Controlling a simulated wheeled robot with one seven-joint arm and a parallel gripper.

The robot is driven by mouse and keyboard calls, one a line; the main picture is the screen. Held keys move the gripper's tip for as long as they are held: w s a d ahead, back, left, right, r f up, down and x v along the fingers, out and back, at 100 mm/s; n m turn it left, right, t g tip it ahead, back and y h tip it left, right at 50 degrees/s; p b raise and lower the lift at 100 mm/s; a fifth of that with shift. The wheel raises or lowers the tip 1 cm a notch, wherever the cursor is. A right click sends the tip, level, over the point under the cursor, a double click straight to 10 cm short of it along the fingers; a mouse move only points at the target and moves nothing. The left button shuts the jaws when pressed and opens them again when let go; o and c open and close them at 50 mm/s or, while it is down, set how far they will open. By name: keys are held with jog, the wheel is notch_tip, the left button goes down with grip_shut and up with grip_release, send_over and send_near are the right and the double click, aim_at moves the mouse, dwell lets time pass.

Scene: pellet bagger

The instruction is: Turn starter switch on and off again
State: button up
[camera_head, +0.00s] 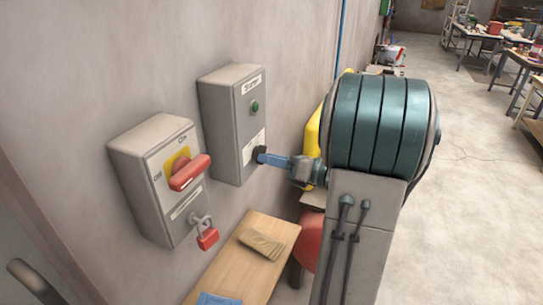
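The grey starter box (222,125) is on the wall left of the middle, with a label at its top that seems to read "Starter". A green round button or lamp (254,106) sits on its front. A small black knob (258,152) sits low on that front, partly hidden. My gripper (265,157) reaches in from the right, its blue fingers at the knob. I cannot tell whether they touch or grip it, or which way the knob points. My large arm link hides what lies behind it.
Left of the starter, a second grey box (140,160) has a red handle (190,172) on a yellow plate, and a red padlock (208,238). Below is a wooden bench (240,275) with brown bags (262,243). Behind my arm is something yellow (313,130). Open floor lies right.

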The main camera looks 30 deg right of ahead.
jog(key=shift+w+a, duration=0.15)
jog(key=shift+a, duration=0.05)
grip_shut()
